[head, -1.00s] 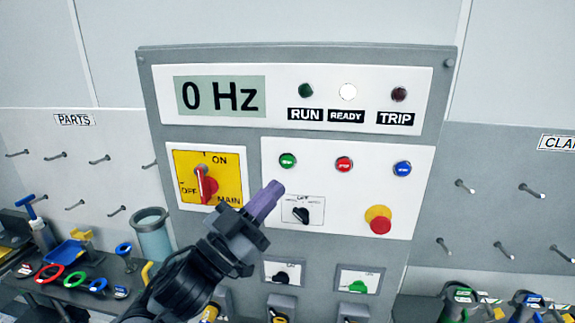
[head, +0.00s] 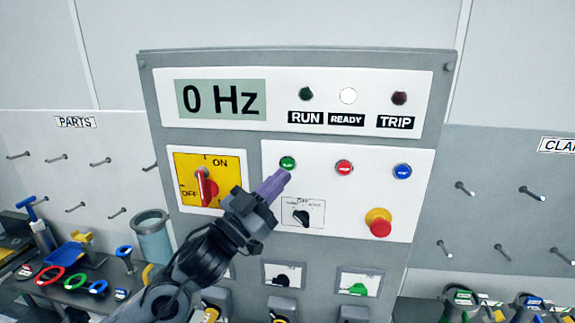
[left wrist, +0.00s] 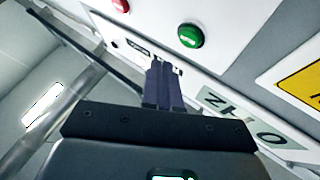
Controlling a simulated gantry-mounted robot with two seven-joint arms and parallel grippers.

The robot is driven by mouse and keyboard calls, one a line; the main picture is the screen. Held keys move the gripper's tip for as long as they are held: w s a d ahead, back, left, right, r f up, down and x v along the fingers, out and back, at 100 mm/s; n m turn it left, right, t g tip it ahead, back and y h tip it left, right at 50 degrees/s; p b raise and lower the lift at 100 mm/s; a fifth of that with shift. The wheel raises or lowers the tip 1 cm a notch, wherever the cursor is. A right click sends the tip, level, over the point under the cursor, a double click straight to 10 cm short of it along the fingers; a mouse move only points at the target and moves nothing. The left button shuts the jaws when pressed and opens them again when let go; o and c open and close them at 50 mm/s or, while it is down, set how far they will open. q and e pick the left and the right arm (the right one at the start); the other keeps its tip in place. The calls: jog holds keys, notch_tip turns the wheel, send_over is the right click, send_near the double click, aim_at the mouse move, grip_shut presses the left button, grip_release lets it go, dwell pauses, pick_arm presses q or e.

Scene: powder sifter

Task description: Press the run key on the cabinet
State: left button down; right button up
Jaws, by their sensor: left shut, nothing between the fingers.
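The grey cabinet (head: 300,58) faces me. Its green key (head: 287,163) sits at the left of a row with a red key (head: 344,168) and a blue key (head: 402,171). My left gripper (head: 281,177) is shut and empty, its purple fingertips just below the green key in the head view. I cannot tell whether they touch it. In the left wrist view the green key (left wrist: 190,36) shows beyond and to the right of the shut fingers (left wrist: 165,68), apart from them in the picture. The display (head: 221,98) reads 0 Hz and the READY lamp (head: 348,95) is white. My right gripper is not in view.
A red rotary handle on a yellow plate (head: 228,163) is left of the fingers. A small black selector (head: 302,217) is just below them, and a red mushroom button (head: 380,226) stands out at right. A bench (head: 85,293) with tools is at lower left.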

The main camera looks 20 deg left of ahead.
pick_arm(q)
jog(key=shift+w+a, duration=0.2)
jog(key=shift+w, duration=0.95)
jog(key=shift+w+a+p, duration=0.15)
jog(key=shift+w+p, duration=0.2)
jog(key=shift+w, duration=0.5)
dwell(2.2)
jog(key=shift+s, duration=0.8)
jog(key=shift+s, duration=0.15)
jog(key=shift+s+d, duration=0.2)
jog(key=shift+s, duration=0.6)
jog(key=shift+s+d, duration=0.2)
jog(key=shift+s, duration=0.55)
jog(key=shift+s+d, duration=0.2)
jog(key=shift+s, duration=0.6)
jog(key=shift+f, duration=0.15)
